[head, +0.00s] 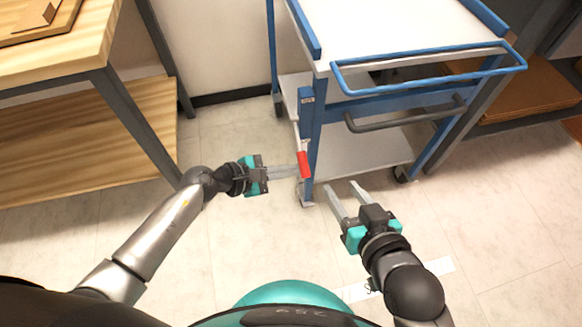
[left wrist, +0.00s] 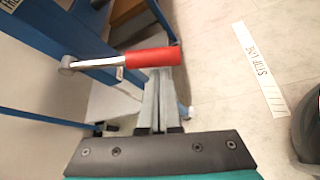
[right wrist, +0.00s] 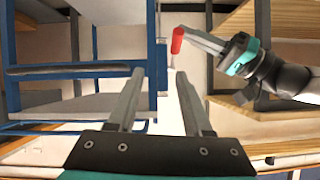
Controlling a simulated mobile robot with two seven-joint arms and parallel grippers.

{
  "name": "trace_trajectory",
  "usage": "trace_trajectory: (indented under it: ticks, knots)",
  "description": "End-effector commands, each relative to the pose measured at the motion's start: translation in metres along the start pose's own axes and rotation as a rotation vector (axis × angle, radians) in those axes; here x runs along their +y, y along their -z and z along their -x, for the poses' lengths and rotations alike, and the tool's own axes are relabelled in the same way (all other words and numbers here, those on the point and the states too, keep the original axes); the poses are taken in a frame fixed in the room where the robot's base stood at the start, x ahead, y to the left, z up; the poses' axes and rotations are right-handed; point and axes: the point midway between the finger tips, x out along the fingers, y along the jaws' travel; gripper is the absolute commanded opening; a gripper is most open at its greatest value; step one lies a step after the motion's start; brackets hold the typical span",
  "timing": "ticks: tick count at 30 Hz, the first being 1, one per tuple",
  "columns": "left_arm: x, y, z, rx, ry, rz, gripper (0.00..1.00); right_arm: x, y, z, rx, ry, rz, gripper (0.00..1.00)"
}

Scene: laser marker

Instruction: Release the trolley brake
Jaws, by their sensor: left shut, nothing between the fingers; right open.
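The blue and white trolley (head: 350,115) stands ahead, with a blue push handle (head: 430,68) at its near end. Its brake lever has a red grip (head: 304,165) on a silver rod, mounted on the near left leg. The red grip also shows in the left wrist view (left wrist: 150,58) and in the right wrist view (right wrist: 177,40). My left gripper (head: 297,171) is shut and empty, its fingertips beside the red grip; I cannot tell whether they touch. My right gripper (head: 342,187) is open and empty, to the right of the near left leg.
A wooden workbench (head: 50,45) with a lower shelf stands at the left. Another shelf unit (head: 530,90) stands behind the trolley at the right. A white floor label (left wrist: 258,68) lies on the floor near my right arm. The floor between bench and trolley is clear.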

Motion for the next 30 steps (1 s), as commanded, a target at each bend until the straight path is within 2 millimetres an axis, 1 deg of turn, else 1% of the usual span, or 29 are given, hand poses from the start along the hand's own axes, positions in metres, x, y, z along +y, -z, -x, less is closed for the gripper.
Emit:
trace_trajectory:
  ticks: [8,14,30]
  knots:
    - [0.000,-0.001,0.001,0.000,0.005,0.007,0.00,0.001,-0.001,0.001,-0.016,-0.003,0.002,0.50]
    - [0.001,-0.005,0.003,-0.001,0.019,0.031,0.00,0.009,-0.003,0.004,-0.094,-0.026,0.010,0.50]
    - [0.000,-0.008,0.005,0.000,0.043,0.069,0.00,0.021,-0.010,0.013,-0.213,-0.059,0.020,0.50]
